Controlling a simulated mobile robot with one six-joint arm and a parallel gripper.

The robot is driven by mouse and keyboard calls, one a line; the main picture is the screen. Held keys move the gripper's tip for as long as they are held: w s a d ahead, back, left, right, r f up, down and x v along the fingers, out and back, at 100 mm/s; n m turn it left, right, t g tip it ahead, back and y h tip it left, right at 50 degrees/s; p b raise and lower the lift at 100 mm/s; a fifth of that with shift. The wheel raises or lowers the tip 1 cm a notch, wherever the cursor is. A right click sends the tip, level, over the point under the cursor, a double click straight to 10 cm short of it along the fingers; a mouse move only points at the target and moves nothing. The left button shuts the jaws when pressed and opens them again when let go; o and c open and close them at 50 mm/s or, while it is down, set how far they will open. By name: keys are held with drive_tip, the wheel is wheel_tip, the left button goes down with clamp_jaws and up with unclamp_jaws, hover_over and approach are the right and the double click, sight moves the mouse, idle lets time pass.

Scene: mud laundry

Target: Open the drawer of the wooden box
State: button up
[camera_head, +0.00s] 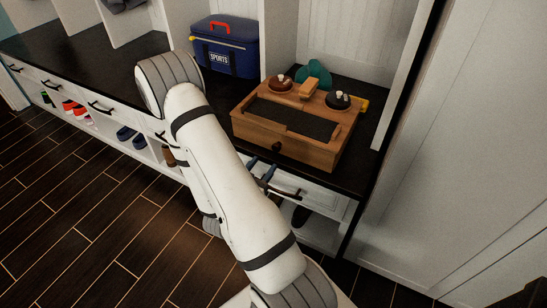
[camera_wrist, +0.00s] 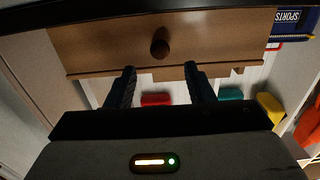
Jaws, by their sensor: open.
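The wooden box (camera_head: 322,152) stands on the dark bench top, with a small round knob (camera_head: 277,147) on its front. The drawer looks shut, its front in line with the box. In the wrist view the drawer front (camera_wrist: 100,45) fills the upper middle and the knob (camera_wrist: 160,48) stands out from it. My gripper (camera_head: 264,174) is in front of the box, below the knob. In the wrist view my gripper (camera_wrist: 160,70) is open and empty, its two fingertips apart on either side of the knob's line. The fingers do not visibly touch the knob.
A blue sports bag (camera_head: 226,55) stands behind left of the box. A white bench drawer with a handle (camera_head: 285,191) lies below; a white panel (camera_head: 440,150) stands at right.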

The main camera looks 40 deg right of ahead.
sight(275, 149)
drive_tip(key=b+x, duration=0.1)
drive_tip(key=x, duration=0.6)
drive_tip(key=shift+w+d, duration=0.1)
drive_tip(key=shift+d, duration=0.25)
drive_tip(key=shift+c, duration=0.6)
clamp_jaws()
